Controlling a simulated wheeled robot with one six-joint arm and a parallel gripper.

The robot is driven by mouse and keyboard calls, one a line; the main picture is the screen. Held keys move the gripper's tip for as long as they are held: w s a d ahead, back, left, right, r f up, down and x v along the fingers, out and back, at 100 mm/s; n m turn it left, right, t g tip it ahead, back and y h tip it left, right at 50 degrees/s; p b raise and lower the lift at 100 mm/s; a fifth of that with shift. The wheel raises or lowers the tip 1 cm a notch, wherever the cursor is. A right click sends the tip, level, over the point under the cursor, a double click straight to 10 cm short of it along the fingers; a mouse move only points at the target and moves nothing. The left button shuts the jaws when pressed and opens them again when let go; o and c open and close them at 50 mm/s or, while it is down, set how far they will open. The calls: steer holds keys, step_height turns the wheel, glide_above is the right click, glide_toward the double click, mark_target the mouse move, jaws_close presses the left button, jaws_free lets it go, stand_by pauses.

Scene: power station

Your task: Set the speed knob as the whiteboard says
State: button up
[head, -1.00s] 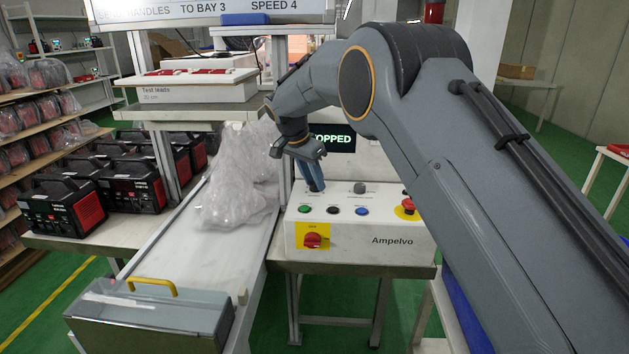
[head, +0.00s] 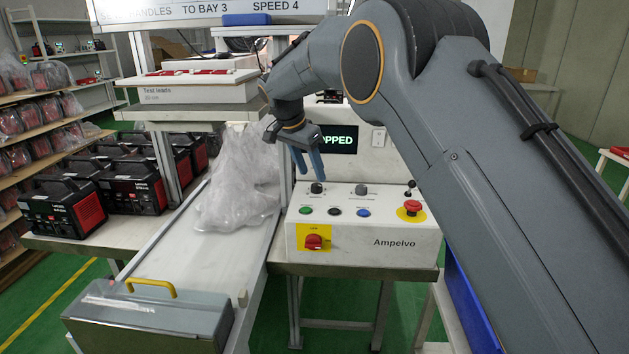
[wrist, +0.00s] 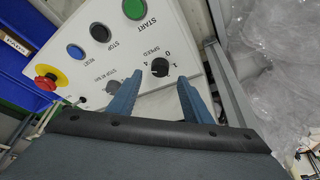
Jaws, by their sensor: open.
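The whiteboard (head: 215,12) at the top of the head view reads "SPEED 4" and "TO BAY 3"; part of its text is cut off. The speed knob (head: 317,188) is a small black knob on the white Ampelvo control box (head: 335,242). In the wrist view the speed knob (wrist: 160,67) has the label SPEED and small scale marks around it; I cannot tell its setting. My gripper (head: 311,173) is open and empty just above the knob. In the wrist view its blue fingers (wrist: 157,86) stand apart, with the knob between and beyond their tips.
A grey stop-at-bay knob (head: 361,190) sits right of the speed knob. Green (head: 306,210), black and blue buttons, a red emergency stop (head: 412,208) and a red switch (head: 313,242) are close by. Plastic wrap (head: 238,185) lies on the conveyor. A display shows "OPPED", partly hidden.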

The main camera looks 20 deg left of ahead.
steer(key=shift+v, duration=1.5)
steer(key=shift+n+g, duration=0.7)
steer(key=d, duration=0.4)
steer(key=d+f, duration=0.1)
steer(key=d, duration=0.4)
steer(key=s+d+f, duration=0.1)
steer(key=d, duration=0.4)
steer(key=s+d+f+n+g+y, duration=0.1)
steer(key=s+d+f, duration=0.2)
steer(key=s+d, duration=0.8)
steer(key=s+d+f+n+g, duration=0.1)
steer(key=s+d+f+n, duration=0.15)
steer(key=s+d, duration=0.85)
steer(key=s+d+f, duration=0.5)
steer(key=s+d, duration=0.5)
steer(key=shift+s+d+y, duration=0.25)
steer(key=shift+s+y, duration=0.1)
steer(key=shift+y, duration=0.05)
